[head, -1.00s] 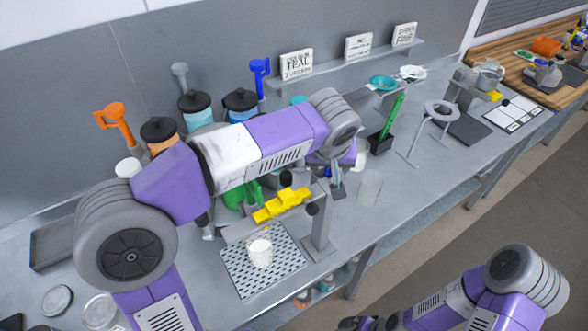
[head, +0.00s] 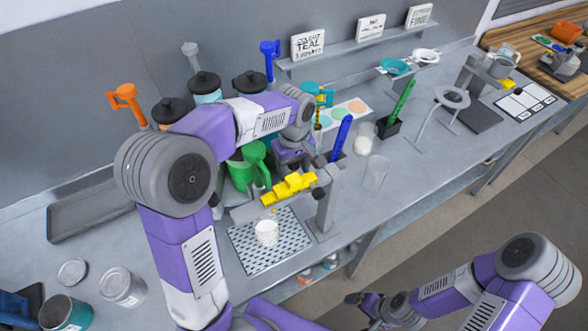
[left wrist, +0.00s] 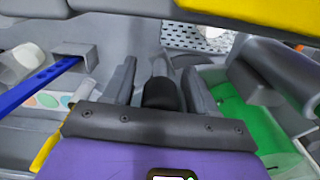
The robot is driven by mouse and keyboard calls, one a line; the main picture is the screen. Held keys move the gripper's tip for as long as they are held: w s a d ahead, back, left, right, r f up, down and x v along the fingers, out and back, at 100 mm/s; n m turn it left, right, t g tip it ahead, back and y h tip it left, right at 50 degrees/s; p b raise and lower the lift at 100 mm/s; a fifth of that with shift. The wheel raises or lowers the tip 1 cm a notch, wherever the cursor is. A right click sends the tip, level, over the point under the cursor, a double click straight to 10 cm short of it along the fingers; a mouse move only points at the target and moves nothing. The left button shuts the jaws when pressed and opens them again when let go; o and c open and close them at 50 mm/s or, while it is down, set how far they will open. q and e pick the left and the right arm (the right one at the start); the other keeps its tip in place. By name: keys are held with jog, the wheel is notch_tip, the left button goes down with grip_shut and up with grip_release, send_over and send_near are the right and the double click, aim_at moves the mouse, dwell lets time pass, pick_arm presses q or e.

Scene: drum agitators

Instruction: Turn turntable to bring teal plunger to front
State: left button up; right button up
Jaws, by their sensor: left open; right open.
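The turntable is mostly hidden behind my left arm. Several lidded drums stand there, with orange (head: 125,100), grey (head: 190,52) and blue (head: 270,58) plungers upright behind them. A teal plunger (head: 325,97) shows at the right, beside my arm. A green plunger (head: 258,160) stands at the front, behind the yellow piece (head: 288,188). In the left wrist view, my open left gripper (left wrist: 162,85) has its fingers on either side of a black knob (left wrist: 160,93); contact cannot be told. My right gripper (head: 365,300) is open and empty, low in front of the bench.
A white cup (head: 266,232) stands on a perforated mat (head: 245,255), beside a grey post (head: 325,205). A blue strip (head: 342,135), a clear cup (head: 376,172) and a green strip (head: 404,98) stand to the right.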

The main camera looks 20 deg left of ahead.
pick_arm(q)
jog(key=shift+f, duration=0.35)
grip_shut()
jog(key=shift+s, duration=0.1)
